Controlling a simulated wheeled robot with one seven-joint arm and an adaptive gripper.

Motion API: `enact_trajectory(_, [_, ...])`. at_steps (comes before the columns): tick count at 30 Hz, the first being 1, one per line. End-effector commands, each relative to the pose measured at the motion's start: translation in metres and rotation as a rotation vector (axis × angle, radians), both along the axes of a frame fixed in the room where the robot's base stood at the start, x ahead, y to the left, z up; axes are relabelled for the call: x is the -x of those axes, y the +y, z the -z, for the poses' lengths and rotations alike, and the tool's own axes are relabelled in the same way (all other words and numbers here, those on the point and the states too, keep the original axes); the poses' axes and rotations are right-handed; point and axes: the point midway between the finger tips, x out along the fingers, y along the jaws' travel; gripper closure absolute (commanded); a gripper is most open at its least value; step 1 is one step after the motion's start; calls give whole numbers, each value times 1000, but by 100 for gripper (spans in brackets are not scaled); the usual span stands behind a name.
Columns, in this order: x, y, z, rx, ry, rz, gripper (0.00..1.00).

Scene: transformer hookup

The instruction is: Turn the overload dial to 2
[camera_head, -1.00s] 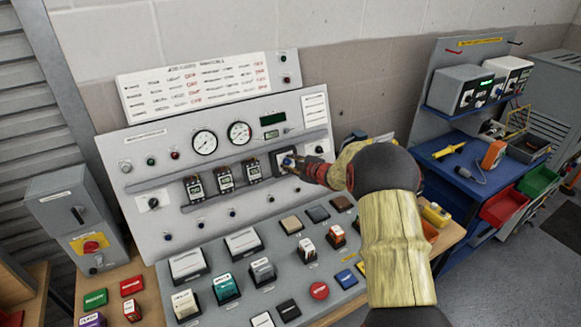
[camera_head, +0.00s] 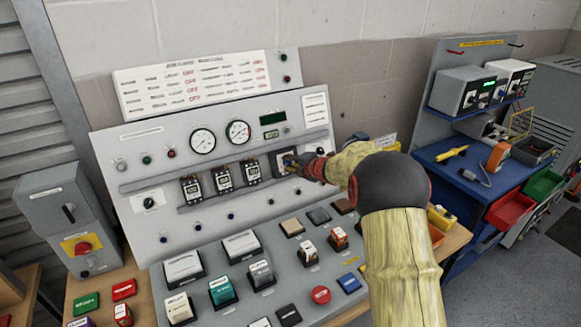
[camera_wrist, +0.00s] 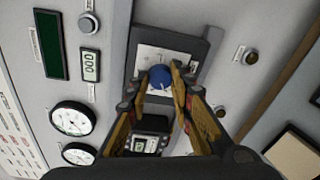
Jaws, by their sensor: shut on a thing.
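The overload dial is a blue round knob (camera_wrist: 159,77) with a white pointer mark, on a pale plate in a dark grey module (camera_head: 282,157) at the right end of the device row. The numbers on the plate are too small to read. My gripper (camera_head: 296,163) reaches the module from the right in the head view. In the wrist view its two fingers (camera_wrist: 163,84) lie either side of the blue knob and are shut on it. The fingers hide part of the knob and of the plate.
Several small relay modules (camera_head: 223,178) sit left of the dial on the same rail. Two round gauges (camera_head: 203,141) and a green display (camera_head: 272,118) are above. Buttons and blocks cover the sloping desk (camera_head: 275,290) below. A blue bench (camera_head: 462,180) stands at the right.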

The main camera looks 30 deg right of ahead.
Motion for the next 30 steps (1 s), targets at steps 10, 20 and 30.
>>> enact_trajectory(10, [1,1,3,69,2,-26,100])
enact_trajectory(20, [1,1,3,71,1,-28,100])
enact_trajectory(30, [0,1,2,72,0,-27,61])
